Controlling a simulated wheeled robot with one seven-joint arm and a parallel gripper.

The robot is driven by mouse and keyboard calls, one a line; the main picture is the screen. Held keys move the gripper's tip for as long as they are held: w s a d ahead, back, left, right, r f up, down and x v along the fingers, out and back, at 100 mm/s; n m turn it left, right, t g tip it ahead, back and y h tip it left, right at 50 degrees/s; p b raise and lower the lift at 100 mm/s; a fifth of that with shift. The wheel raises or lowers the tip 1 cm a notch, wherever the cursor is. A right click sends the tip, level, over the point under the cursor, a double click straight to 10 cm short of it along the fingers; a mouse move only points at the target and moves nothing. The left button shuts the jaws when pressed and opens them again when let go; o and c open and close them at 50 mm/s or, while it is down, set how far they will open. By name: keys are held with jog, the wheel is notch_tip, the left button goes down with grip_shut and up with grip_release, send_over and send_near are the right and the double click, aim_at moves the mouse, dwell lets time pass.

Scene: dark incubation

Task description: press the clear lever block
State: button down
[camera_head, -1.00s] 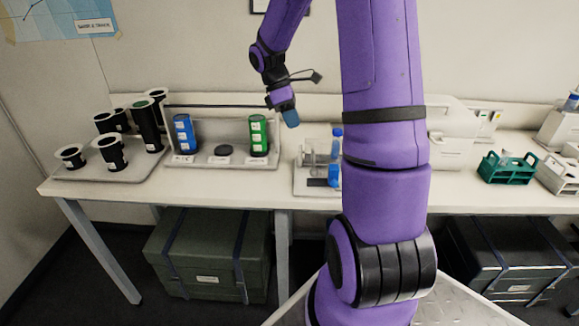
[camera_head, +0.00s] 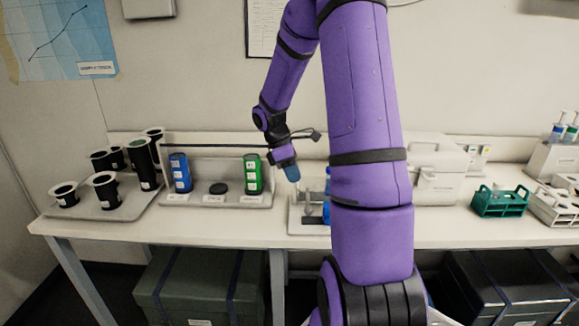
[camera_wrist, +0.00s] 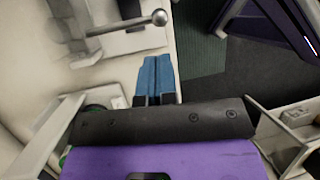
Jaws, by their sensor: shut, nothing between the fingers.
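A lever with a round ball knob (camera_wrist: 158,18) on a thin metal rod shows at the top of the wrist view. In the head view, a small station with clear and grey parts (camera_head: 312,210) stands on a pale tray (camera_head: 297,224) on the bench, partly hidden behind my arm. I cannot clearly tell the clear lever block from the other parts there. My gripper (camera_head: 293,174) is shut and empty, just above the station's left side. Its blue fingertips (camera_wrist: 157,75) are together in the wrist view, apart from the knob.
Left on the bench (camera_head: 258,232) are several black-and-white cups (camera_head: 105,190) and a rack with a blue cylinder (camera_head: 180,172), a green cylinder (camera_head: 252,175) and a black disc (camera_head: 218,188). A green rack (camera_head: 500,203) and a white case (camera_head: 437,180) stand right.

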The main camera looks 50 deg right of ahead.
aim_at(307, 207)
jog(key=x, duration=0.8)
jog(key=shift+s+f, duration=0.15)
jog(key=shift+f, duration=0.1)
jog(key=f, duration=0.3)
jog(key=a+f, duration=0.1)
jog(key=shift+s+f, duration=0.35)
jog(key=shift+s, duration=0.05)
jog(key=shift+s+f, duration=0.15)
jog(key=shift+f, duration=0.05)
jog(key=shift+a+r, duration=0.2)
jog(key=shift+r, duration=0.2)
jog(key=s+a+v, duration=0.1)
jog(key=a+v, duration=0.1)
jog(key=v, duration=1.1)
jog(key=shift+s+a+r, duration=0.2)
jog(key=shift+s+r, duration=0.1)
jog(key=shift+r, duration=0.15)
